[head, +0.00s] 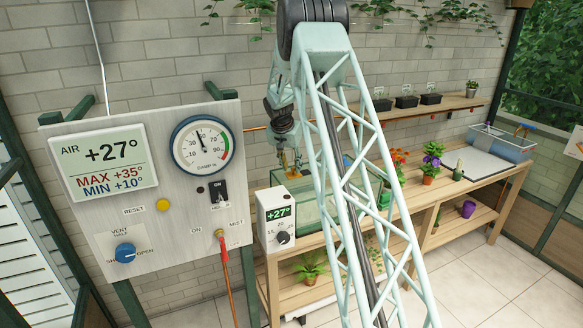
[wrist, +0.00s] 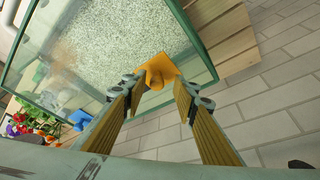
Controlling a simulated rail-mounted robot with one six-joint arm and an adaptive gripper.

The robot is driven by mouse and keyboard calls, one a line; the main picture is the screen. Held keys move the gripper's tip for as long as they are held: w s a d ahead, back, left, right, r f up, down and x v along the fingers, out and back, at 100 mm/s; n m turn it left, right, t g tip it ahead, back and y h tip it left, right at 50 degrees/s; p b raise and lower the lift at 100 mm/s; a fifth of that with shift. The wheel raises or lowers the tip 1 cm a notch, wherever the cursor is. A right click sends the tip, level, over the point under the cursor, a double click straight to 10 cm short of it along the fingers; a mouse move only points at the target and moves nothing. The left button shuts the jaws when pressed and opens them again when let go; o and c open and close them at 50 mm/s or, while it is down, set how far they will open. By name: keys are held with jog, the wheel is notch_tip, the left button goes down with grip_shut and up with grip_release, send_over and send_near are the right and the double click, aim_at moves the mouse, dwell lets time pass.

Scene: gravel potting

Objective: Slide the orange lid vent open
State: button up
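The orange lid vent (wrist: 157,72) is an orange piece with a raised knob, at the edge of a glass-lidded case (wrist: 207,58) in the wrist view. My gripper (wrist: 157,84) is open, with one finger on each side of the orange knob. Whether either finger touches it I cannot tell. In the head view my gripper (head: 291,170) is small, above the far left part of the glass case (head: 283,181). My own arm hides much of the case there, and the orange vent cannot be made out clearly.
A white box with a +27° display (head: 277,221) stands at the bench's left end, in front of the case. Potted flowers (head: 431,163) stand to the right. A blue object (wrist: 80,119) lies near the case in the wrist view. A brick wall (wrist: 270,105) is close by.

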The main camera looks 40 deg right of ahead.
jog(key=shift+r, duration=0.1)
jog(key=v, duration=1.1)
jog(key=shift+r, duration=0.3)
jog(key=shift+s+a+r, duration=0.1)
jog(key=shift+s, duration=0.05)
dwell(0.6)
